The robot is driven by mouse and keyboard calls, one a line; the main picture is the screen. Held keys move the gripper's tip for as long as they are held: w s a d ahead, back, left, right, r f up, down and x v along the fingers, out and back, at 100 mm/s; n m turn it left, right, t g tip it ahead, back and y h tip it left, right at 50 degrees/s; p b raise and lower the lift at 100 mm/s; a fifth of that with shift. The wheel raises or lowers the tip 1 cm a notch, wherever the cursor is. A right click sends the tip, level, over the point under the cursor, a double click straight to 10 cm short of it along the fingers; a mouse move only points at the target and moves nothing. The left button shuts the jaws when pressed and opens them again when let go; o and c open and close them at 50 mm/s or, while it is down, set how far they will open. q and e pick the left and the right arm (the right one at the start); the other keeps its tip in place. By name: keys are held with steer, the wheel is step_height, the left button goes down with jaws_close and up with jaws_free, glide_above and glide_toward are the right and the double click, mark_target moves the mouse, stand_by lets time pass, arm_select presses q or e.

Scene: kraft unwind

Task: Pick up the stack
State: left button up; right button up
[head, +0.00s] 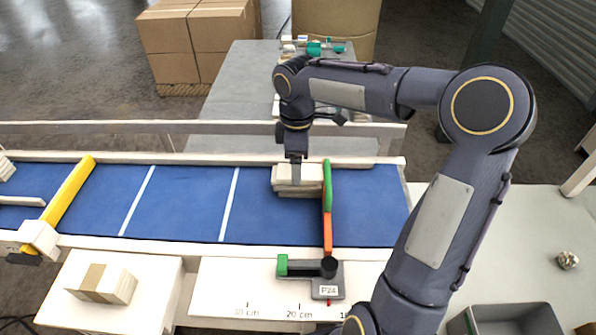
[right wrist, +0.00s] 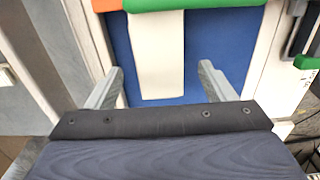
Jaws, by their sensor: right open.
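A stack of flat cream pieces (head: 284,182) lies on the blue belt (head: 190,205), beside the green and orange stop bar (head: 327,205). My right gripper (head: 296,180) points down at the stack and hides part of it. In the right wrist view, my right gripper (right wrist: 160,80) is open, with one finger on each side of the pale stack (right wrist: 157,50) and gaps to it. I cannot tell how far down the fingers reach. My left gripper is not in view.
A yellow bar (head: 69,202) crosses the belt at left. A banded stack (head: 92,284) sits on a white side table (head: 158,275). A grey bin (head: 510,318) stands at lower right. Cardboard boxes (head: 195,45) stand behind. The belt's middle is clear.

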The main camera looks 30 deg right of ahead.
mark_target(310, 187)
step_height(310, 187, down, 3)
steer(key=shift+s+r+b, duration=0.1)
steer(key=shift+r+b, duration=0.05)
steer(key=shift+b, duration=0.8)
steer(key=f+b, duration=0.4)
steer(key=shift+w+d+f, duration=0.15)
steer(key=shift+w+f, duration=0.05)
steer(key=shift+f, duration=0.15)
steer(key=shift+r, duration=0.1)
steer(key=c, duration=1.1)
steer(key=shift+r, duration=0.1)
